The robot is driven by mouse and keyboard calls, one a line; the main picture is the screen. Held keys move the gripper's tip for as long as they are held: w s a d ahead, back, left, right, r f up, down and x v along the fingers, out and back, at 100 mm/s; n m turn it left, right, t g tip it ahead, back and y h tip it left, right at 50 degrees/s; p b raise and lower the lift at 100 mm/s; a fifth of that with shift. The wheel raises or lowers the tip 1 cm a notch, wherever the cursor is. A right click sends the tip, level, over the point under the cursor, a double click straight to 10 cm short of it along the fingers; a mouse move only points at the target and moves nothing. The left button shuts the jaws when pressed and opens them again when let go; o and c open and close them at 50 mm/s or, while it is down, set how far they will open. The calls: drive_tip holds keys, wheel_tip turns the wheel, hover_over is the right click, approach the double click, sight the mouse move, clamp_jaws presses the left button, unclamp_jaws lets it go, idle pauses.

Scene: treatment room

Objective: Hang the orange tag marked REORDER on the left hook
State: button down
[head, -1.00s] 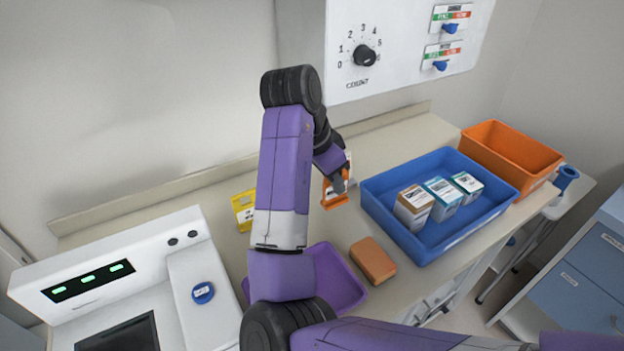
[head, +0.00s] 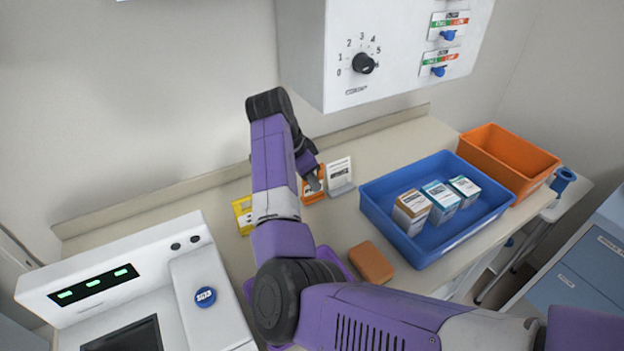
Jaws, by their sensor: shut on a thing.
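An orange tag (head: 307,195) shows behind the arm, over the counter's middle. Its marking is partly covered and too small to read. My gripper (head: 315,182) is shut on the orange tag, its fingers pointing down and partly hiding it. I cannot tell how high the tag is above the counter. A yellow tag or card (head: 242,214) is at the back of the counter, left of my arm and partly hidden by it. No hook shows in this view.
A small stand with a white card (head: 340,172) is just right of the orange tag. A blue tray (head: 385,215) holds several boxes, and an orange bin (head: 500,165) is behind it. A white machine (head: 130,265) fills the left.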

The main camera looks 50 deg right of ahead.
drive_tip(key=shift+f, duration=0.35)
drive_tip(key=shift+f, duration=0.1)
drive_tip(key=shift+f, duration=0.1)
drive_tip(key=c, duration=1.6)
unclamp_jaws()
drive_tip(key=shift+o, duration=0.2)
drive_tip(key=shift+w+f+b, duration=0.1)
drive_tip(key=shift+b, duration=0.4)
drive_tip(key=b+v, duration=0.1)
drive_tip(key=v, duration=0.7)
drive_tip(key=shift+w, duration=0.2)
drive_tip(key=shift+d, duration=0.1)
